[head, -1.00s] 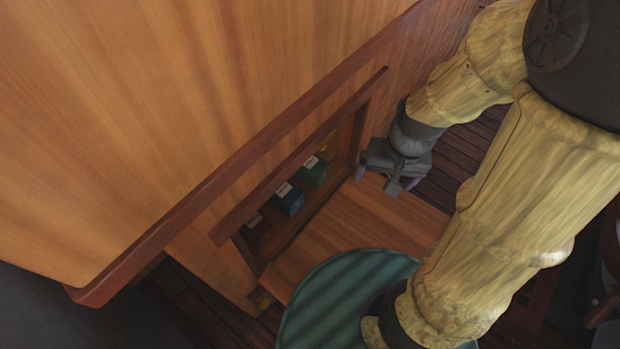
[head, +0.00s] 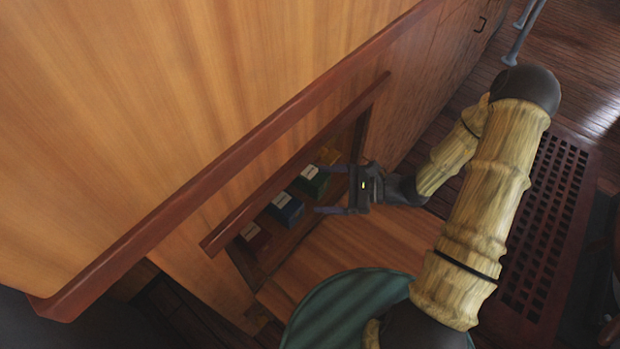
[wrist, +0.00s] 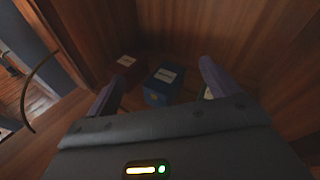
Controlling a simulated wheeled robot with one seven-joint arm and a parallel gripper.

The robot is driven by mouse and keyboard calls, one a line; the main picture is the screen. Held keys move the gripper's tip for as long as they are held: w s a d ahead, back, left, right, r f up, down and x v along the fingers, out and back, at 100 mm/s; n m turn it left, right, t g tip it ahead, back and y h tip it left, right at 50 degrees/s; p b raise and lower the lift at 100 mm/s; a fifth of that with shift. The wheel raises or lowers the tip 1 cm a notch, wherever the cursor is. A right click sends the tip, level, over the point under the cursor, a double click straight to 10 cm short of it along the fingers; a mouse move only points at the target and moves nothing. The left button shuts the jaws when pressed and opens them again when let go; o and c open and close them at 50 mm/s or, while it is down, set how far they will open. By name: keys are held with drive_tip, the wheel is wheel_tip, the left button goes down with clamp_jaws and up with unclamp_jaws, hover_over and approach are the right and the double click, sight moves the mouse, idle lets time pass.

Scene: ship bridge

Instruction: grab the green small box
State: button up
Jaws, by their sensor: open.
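The green small box (head: 312,184) has a pale label on top and sits inside an open wooden compartment, in a row with other boxes. My gripper (head: 322,189) is open and empty at the compartment's opening, pointing in. Its upper finger in the head view lies close to the green box; I cannot tell if they touch. In the wrist view, the blue box (wrist: 162,88) shows between the fingers. Only a small pale and greenish sliver, perhaps the green box, shows beside the right finger, which hides the rest.
The blue box also shows in the head view (head: 286,209), with a red box (head: 255,238) further left and a yellow item (head: 329,156) beyond the green one. A lowered wooden flap (head: 330,255) lies before the compartment. The counter edge (head: 230,170) overhangs it.

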drive_tip(key=w+d+f+m+t, duration=0.3)
drive_tip(key=w+m+t, duration=0.4)
drive_tip(key=t, duration=0.1)
drive_tip(key=shift+d+m+h, duration=0.2)
drive_tip(key=shift+m+h, duration=0.1)
drive_tip(key=shift+m, duration=0.1)
drive_tip(key=shift+w+f, duration=0.1)
drive_tip(key=shift+f, duration=0.05)
drive_tip(key=b, duration=0.3)
approach(317, 175)
drive_tip(key=shift+w+a+f, duration=0.25)
drive_tip(key=shift+w+a, duration=0.05)
drive_tip(key=shift+a, duration=0.25)
drive_tip(key=shift+w+a+f, duration=0.2)
drive_tip(key=shift+w+a, duration=0.1)
drive_tip(key=shift+a, duration=0.25)
drive_tip(key=shift+r+x, duration=0.25)
drive_tip(key=shift+x, duration=0.9)
drive_tip(key=shift+w+r, duration=0.1)
drive_tip(key=b+x, duration=0.1)
drive_tip(key=x, duration=0.4)
